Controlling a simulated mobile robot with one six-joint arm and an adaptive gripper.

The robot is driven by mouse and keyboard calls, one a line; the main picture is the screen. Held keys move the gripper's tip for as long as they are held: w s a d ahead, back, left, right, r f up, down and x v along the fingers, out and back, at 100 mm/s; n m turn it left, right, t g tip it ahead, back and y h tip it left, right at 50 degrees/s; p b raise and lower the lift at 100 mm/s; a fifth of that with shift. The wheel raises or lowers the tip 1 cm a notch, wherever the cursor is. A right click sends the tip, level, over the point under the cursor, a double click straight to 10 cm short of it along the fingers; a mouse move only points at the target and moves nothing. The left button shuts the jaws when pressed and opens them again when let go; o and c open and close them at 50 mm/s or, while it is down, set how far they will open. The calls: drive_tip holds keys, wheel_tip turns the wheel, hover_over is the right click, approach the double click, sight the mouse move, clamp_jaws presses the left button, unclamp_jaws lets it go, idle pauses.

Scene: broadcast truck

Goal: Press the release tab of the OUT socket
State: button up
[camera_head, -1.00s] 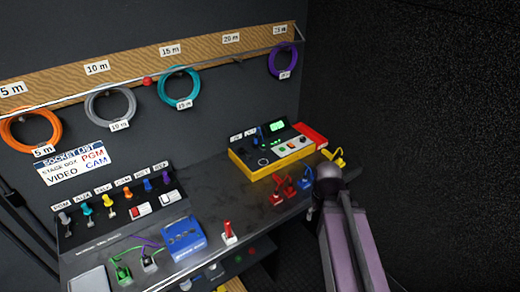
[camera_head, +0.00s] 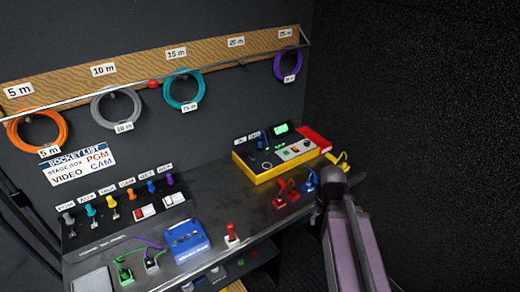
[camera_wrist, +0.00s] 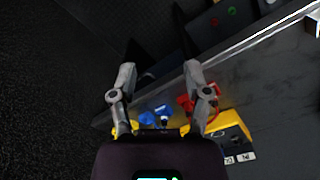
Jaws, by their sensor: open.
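A yellow-edged tester box (camera_head: 262,176) with a green-lit display (camera_head: 281,129) stands on the right part of the desk. In the wrist view, my gripper (camera_wrist: 160,72) is open and empty, fingers apart. The box's yellow end (camera_wrist: 231,125) is beyond the right finger, partly hidden by my wrist.
Red connectors (camera_head: 287,190), a blue connector (camera_head: 311,181) and a yellow one (camera_head: 343,161) lie along the desk's right front. A blue box (camera_head: 187,242) and a red-topped switch (camera_head: 232,234) stand left. Coiled cables hang from a wooden rail (camera_head: 130,73) behind. A dark wall is right.

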clamp_jaws()
idle(1.2)
